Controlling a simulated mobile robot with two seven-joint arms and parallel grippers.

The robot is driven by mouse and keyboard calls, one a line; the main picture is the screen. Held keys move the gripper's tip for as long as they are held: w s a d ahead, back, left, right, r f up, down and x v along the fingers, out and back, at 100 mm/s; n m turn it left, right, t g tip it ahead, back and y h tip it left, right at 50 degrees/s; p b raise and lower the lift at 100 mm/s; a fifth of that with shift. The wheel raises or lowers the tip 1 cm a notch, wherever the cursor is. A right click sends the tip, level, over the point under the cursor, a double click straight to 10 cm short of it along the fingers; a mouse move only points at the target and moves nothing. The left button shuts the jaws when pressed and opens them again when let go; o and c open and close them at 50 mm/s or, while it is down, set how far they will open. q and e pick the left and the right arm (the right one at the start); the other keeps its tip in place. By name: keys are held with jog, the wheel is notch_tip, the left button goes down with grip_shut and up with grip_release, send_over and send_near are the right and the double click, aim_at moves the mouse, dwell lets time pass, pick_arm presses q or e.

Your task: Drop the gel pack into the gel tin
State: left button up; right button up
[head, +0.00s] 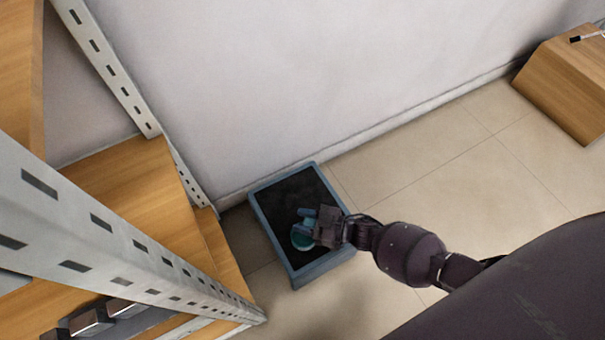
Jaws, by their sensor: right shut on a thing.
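An open blue-grey box (267,222) with a dark inside stands on the floor against the wall; it looks like the gel tin. My right gripper (310,228) is over the box's opening and shut on a small teal thing (301,239), which looks like the gel pack. The gripper hides part of the pack. I cannot tell how high the pack is above the box's floor. My left gripper is out of view.
A metal-framed shelf (110,228) with wooden boards stands close to the left of the box. A wooden block (565,85) with a small dark object on top is at the far right. The tiled floor (430,180) between is clear.

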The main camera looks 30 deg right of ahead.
jog(key=o, duration=1)
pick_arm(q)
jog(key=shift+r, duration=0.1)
pick_arm(e)
jog(key=shift+s+d+r, duration=0.1)
jog(key=shift+s+d, duration=0.1)
jog(key=shift+d, duration=0.05)
pick_arm(q)
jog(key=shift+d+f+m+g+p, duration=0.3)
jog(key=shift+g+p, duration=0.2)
jog(key=shift+p, duration=0.75)
pick_arm(e)
jog(key=shift+v, duration=5.1)
